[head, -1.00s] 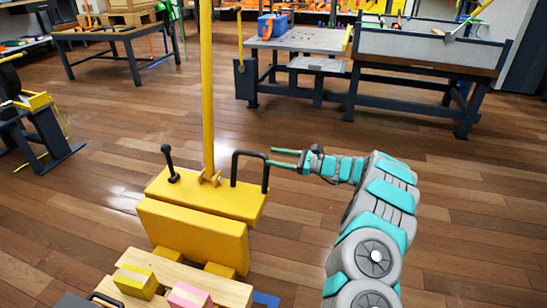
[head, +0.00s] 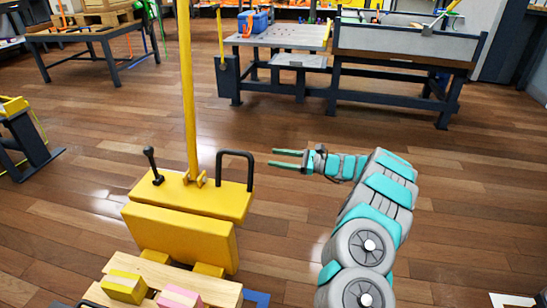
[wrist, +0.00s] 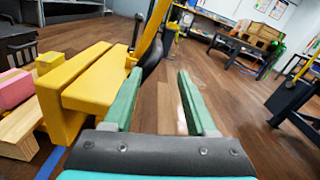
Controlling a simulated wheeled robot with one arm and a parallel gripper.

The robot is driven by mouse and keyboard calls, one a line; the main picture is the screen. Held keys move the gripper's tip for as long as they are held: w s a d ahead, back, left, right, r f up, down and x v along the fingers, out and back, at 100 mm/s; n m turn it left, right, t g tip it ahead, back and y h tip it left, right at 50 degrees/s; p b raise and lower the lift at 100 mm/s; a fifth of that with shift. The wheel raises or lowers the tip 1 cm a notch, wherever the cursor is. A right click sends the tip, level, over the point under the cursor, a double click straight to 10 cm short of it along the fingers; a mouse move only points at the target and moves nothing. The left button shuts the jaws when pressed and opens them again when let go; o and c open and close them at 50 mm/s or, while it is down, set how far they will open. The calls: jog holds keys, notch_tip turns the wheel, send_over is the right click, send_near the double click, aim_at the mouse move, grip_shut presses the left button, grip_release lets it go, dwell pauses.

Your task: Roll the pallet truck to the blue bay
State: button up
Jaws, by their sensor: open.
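The yellow pallet truck (head: 180,235) stands at the left of the head view, with a tall yellow pole, a short black lever and a black loop handle (head: 235,153). It also shows at the left of the wrist view (wrist: 88,85). My gripper (head: 272,158) is open and empty, just right of the loop handle and apart from it in the head view. In the wrist view its green fingers (wrist: 159,75) point past the truck's right side. A blue floor line (head: 257,298) shows partly behind the truck's load; the rest of the bay is hidden or out of view.
A wooden pallet (head: 150,270) with yellow and pink blocks sits at the truck's near end. Workbenches (head: 400,60) stand at the back, and a dark stand (head: 28,145) is at the left edge. A white floor mark (head: 512,300) lies lower right. The middle floor is clear.

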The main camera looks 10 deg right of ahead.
jog(key=v, duration=0.6)
jog(key=shift+d+p, duration=0.2)
jog(key=shift+p, duration=0.2)
dwell(0.4)
jog(key=shift+a, duration=0.1)
